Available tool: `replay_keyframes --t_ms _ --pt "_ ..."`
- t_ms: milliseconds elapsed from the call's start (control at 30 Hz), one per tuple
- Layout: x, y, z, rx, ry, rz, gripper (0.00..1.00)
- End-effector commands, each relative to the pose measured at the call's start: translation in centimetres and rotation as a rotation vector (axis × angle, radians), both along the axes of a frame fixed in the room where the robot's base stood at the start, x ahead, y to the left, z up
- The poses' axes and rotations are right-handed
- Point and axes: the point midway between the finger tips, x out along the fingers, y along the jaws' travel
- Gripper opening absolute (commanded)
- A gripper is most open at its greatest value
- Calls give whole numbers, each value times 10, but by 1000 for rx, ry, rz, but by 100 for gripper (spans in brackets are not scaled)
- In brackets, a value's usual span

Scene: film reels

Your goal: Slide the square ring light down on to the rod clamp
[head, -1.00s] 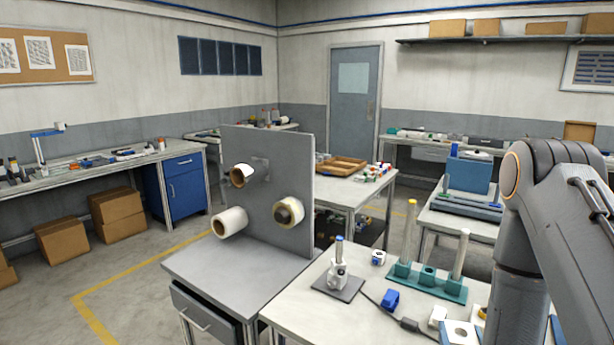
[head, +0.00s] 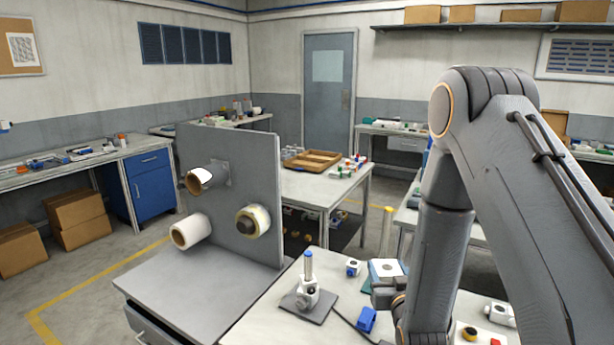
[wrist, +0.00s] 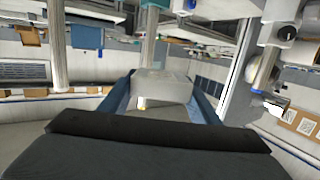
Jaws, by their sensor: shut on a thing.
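The square ring light (head: 388,267) is a white, square-edged block with a blue spot. My gripper (head: 383,288) is shut on it and holds it right of the rod clamp. In the wrist view the pale block (wrist: 160,88) sits between the blue fingers of my gripper (wrist: 160,98). The rod clamp (head: 307,291) is a white fitting on a dark square base, with an upright blue-tipped rod (head: 309,263) above it. The light is apart from the rod. In the wrist view the rod clamp (wrist: 276,34) appears upside down at the upper right. The light's opening is not clearly visible.
A small white-and-blue block (head: 353,267) stands between rod and light. A blue piece (head: 367,319) lies in front, near a dark cable. A grey upright panel with reels (head: 240,165) stands left of the rod. A tall post (head: 387,228) rises behind the light.

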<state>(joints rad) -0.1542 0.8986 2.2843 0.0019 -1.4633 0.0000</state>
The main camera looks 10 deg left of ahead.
Motion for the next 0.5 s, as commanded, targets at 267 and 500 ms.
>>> replay_keyframes --t_ms 267,500 --pt "39 105 108 2 -9 139 29" --pt "42 186 188 2 -6 244 29"
